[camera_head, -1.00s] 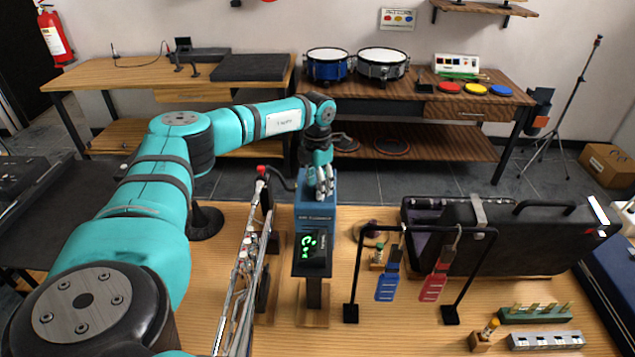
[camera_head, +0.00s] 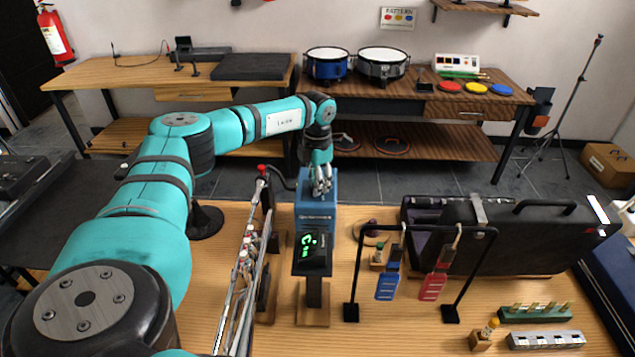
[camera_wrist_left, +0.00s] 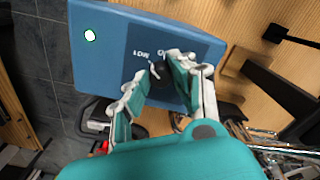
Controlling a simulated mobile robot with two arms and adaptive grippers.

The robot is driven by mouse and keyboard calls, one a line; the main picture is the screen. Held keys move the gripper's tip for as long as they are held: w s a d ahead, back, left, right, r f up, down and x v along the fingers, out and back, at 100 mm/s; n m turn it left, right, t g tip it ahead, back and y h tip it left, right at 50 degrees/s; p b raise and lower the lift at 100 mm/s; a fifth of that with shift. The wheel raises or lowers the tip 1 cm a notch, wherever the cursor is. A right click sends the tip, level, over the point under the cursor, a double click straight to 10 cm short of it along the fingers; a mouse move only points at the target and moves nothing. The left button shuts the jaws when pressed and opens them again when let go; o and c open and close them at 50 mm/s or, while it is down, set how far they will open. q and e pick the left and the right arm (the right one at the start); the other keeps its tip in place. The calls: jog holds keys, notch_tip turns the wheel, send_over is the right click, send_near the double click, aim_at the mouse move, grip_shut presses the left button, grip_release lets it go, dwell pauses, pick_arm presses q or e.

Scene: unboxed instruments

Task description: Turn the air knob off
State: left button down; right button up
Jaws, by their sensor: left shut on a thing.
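The blue box-shaped air unit (camera_head: 314,222) stands on a wooden base with a dark display lit by green marks on its front. In the left wrist view its blue top panel (camera_wrist_left: 100,60) carries white lettering, "LOW" and another word partly hidden by a finger. The dark round air knob (camera_wrist_left: 166,75) is on this panel. My left gripper (camera_head: 320,186) is over the top of the unit; in the left wrist view its fingers (camera_wrist_left: 160,80) are shut around the knob from both sides. The knob's exact pointing is mostly hidden. My right gripper does not show.
A metal rack with a red-topped part (camera_head: 262,168) stands close left of the unit. A black stand (camera_head: 352,285) with a blue tag and a red tag is to its right. Behind is an open black case (camera_head: 520,235). Bare wood lies in front.

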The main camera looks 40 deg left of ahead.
pick_arm(q)
jog(key=m, duration=0.6)
jog(key=shift+m+b, duration=0.4)
jog(key=shift+m, duration=1.9)
jog(key=c, duration=1.1)
grip_release()
notch_tip(320, 180, up, 12)
